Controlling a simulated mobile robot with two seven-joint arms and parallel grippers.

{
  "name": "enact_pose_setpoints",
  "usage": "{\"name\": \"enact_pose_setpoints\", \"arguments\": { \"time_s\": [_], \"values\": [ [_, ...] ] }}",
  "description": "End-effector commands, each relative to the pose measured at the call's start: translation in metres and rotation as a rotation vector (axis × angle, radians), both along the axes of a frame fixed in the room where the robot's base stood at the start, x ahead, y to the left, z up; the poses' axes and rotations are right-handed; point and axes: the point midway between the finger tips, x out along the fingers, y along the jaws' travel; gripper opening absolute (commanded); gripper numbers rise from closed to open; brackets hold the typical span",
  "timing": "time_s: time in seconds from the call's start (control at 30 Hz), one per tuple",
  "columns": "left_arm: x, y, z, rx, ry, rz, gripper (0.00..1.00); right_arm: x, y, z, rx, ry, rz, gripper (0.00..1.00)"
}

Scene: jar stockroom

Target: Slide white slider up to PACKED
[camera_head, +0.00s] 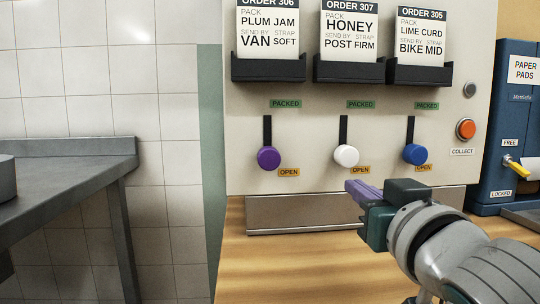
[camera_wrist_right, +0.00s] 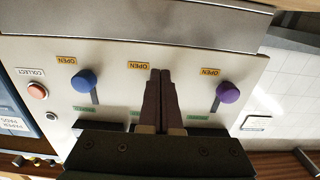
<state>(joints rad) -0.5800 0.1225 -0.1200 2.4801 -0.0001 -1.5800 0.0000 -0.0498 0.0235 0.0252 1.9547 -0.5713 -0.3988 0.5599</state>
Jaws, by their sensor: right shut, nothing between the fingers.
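The white slider (camera_head: 346,156) sits at the bottom of its black vertical slot (camera_head: 343,130), beside a yellow OPEN label (camera_head: 360,170). A green PACKED label (camera_head: 360,104) is at the top of that slot. My right gripper (camera_head: 350,187) is shut and empty, with its fingertips just below the white slider in the head view. In the right wrist view, upside down, the shut fingers (camera_wrist_right: 160,75) point at the panel between the blue and purple sliders and hide the white one. I cannot tell whether they touch it. My left gripper is out of view.
A purple slider (camera_head: 268,158) and a blue slider (camera_head: 415,154) flank the white one, both low. Order cards (camera_head: 348,28) stand in black holders above. An orange COLLECT button (camera_head: 465,129) is at right. A metal ledge (camera_head: 310,211) runs below the panel.

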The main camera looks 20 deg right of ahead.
Motion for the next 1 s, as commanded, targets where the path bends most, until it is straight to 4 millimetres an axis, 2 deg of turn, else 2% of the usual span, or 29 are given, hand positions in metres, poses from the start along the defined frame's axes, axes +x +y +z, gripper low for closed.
{"name": "enact_pose_setpoints", "arguments": {
  "time_s": [1.0],
  "values": [
    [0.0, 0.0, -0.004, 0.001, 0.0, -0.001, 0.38, 0.025, -0.006, 0.0, 0.0, -0.001, 0.0, 0.0]
  ]
}}
